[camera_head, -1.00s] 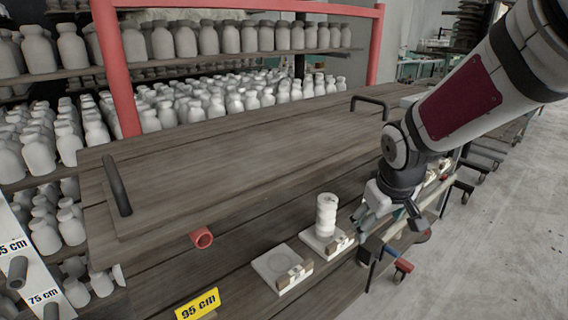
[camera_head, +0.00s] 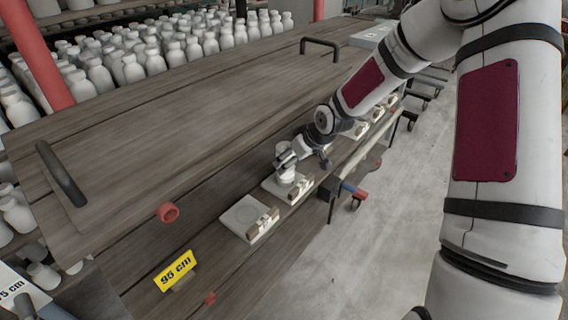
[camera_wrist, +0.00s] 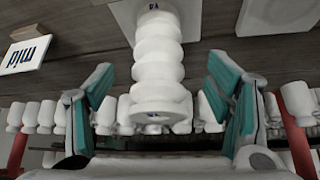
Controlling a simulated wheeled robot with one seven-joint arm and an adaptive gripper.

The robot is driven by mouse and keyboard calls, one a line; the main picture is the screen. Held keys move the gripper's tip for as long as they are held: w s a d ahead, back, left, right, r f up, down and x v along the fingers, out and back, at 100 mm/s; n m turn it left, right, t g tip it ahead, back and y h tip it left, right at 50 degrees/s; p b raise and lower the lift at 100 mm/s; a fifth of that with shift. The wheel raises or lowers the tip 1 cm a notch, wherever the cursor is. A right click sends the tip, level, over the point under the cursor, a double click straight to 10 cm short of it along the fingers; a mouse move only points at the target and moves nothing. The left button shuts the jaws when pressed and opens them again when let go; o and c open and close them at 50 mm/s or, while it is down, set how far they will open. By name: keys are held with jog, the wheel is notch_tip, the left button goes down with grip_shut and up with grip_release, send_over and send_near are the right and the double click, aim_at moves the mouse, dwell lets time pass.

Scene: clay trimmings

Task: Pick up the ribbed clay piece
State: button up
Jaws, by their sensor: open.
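The ribbed clay piece (camera_wrist: 158,65) is white, with several rounded rings, and stands between my two teal-padded fingers in the wrist view. In the head view the ribbed clay piece (camera_head: 287,172) stands upright on a small square pale tile (camera_head: 291,193) and is partly hidden by my gripper. My gripper (camera_wrist: 162,100) is open around it, with a visible gap to the piece on both sides. In the head view my gripper (camera_head: 303,155) reaches in from the upper right.
A raised wooden board (camera_head: 170,110) with black handles lies behind. White bottles (camera_head: 130,68) fill the racks.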

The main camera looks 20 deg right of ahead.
jog(key=x, duration=0.5)
jog(key=shift+w+d+f, duration=0.1)
jog(key=shift+f, duration=0.3)
jog(key=shift+c, duration=0.3)
jog(key=c, duration=1.4)
grip_shut()
jog(key=shift+w+r, duration=0.1)
